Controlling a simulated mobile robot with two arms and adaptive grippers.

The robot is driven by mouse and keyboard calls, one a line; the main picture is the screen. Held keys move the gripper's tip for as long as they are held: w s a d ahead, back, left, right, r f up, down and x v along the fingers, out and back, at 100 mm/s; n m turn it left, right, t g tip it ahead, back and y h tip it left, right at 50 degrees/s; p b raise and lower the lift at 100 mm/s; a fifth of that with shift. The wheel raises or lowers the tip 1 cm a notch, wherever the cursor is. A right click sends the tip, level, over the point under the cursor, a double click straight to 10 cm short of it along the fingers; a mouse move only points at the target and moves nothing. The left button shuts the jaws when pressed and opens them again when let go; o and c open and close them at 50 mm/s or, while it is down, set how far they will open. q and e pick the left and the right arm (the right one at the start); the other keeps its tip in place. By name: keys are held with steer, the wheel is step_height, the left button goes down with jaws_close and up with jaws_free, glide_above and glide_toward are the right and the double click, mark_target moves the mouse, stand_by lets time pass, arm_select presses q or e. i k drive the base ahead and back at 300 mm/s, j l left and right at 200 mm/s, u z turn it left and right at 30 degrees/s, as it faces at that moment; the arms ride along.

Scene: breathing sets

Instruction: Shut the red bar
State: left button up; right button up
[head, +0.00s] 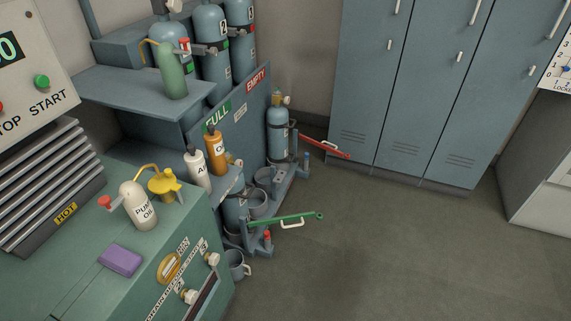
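The red bar (324,147) is at the cylinder rack, on the side under the EMPTY sign (256,79). It swings out from the rack to the right, toward the lockers, and stands open. A green bar (285,220) with a white handle also sticks out to the right, on the side of the FULL sign (217,115). Neither of my grippers shows in the head view.
A green bench (85,240) with an oil can (139,205), purple sponge (121,260) and control box fills the left. Blue lockers (430,90) stand at the back right. The grey floor (400,250) right of the rack is clear.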

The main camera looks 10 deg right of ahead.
mark_target(312, 141)
steer(key=i+l+u, duration=0.1)
steer(key=i+l, duration=0.25)
steer(key=i+l+u, duration=0.1)
steer(key=i+l, duration=0.2)
steer(key=l, duration=0.15)
steer(key=i+l, duration=0.35)
steer(key=l+u, duration=0.05)
steer(key=l, duration=0.05)
